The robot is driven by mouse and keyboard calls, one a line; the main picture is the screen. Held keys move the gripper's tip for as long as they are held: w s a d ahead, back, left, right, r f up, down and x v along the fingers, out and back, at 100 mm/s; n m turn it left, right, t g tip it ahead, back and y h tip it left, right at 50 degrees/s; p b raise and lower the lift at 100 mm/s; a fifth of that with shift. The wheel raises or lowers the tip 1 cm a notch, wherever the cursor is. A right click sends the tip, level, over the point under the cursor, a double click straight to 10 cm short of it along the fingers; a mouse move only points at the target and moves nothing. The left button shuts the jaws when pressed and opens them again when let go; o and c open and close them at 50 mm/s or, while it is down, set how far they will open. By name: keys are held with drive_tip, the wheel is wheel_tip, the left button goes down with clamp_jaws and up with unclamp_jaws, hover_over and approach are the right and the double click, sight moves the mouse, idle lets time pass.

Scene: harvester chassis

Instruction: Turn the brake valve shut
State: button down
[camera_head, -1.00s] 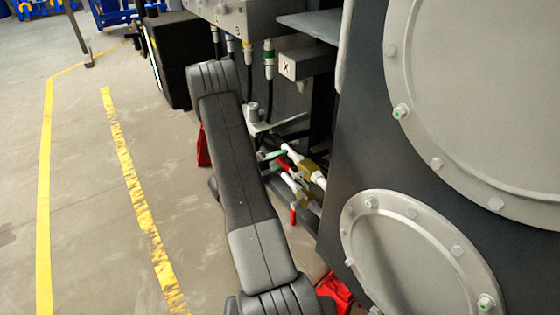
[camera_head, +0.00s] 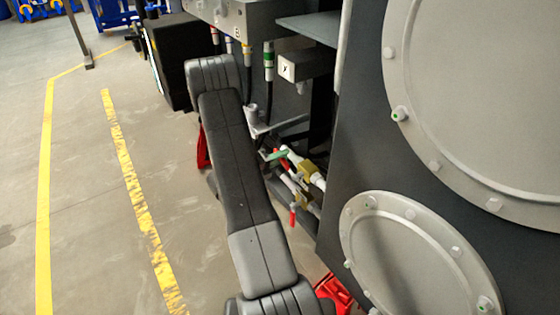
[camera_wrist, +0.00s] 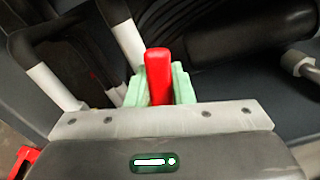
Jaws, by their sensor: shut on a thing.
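My gripper (camera_wrist: 160,88) has pale green finger pads, closed on a red valve lever (camera_wrist: 158,72) whose rounded end stands up between them in the wrist view. In the head view my gripper (camera_head: 277,154) is mostly behind my arm, at the upper brass valve (camera_head: 308,169) on a white pipe. A second brass valve (camera_head: 304,199) sits just below, with its red lever (camera_head: 292,216) hanging down. I see no label telling which one is the brake valve.
The dark chassis panel with round flanged covers (camera_head: 415,245) stands close on the right. A dark cylinder (camera_wrist: 245,35) lies beyond the gripper. Open floor with yellow lines (camera_head: 130,185) is on the left.

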sight(286, 162)
drive_tip(key=m, duration=0.1)
drive_tip(key=r+m, duration=0.1)
drive_tip(key=s+r+m, duration=0.1)
drive_tip(key=shift+d+r+m+b, duration=0.2)
drive_tip(key=shift+d+m+b, duration=0.15)
drive_tip(key=shift+m, duration=0.05)
drive_tip(key=r+m, duration=0.1)
drive_tip(key=s+d+m+b, duration=0.1)
drive_tip(key=m, duration=0.1)
drive_tip(key=shift+s+r+m, duration=0.3)
drive_tip(key=shift+r, duration=0.05)
drive_tip(key=s+m+b, duration=0.1)
drive_tip(key=s+d+r+m+b, duration=0.1)
drive_tip(key=m+b, duration=0.1)
drive_tip(key=shift+d+m, duration=0.2)
drive_tip(key=shift+m, duration=0.1)
drive_tip(key=shift+s+d+r+m+b, duration=0.2)
drive_tip(key=shift+s+d+m+b, duration=0.3)
drive_tip(key=shift+m+b, duration=0.4)
drive_tip(key=shift+s+d+r+m+b, duration=0.25)
drive_tip(key=shift+s+m+b, duration=0.5)
drive_tip(key=shift+m, duration=0.25)
drive_tip(key=c, duration=1.3)
unclamp_jaws()
drive_tip(key=shift+o, duration=0.2)
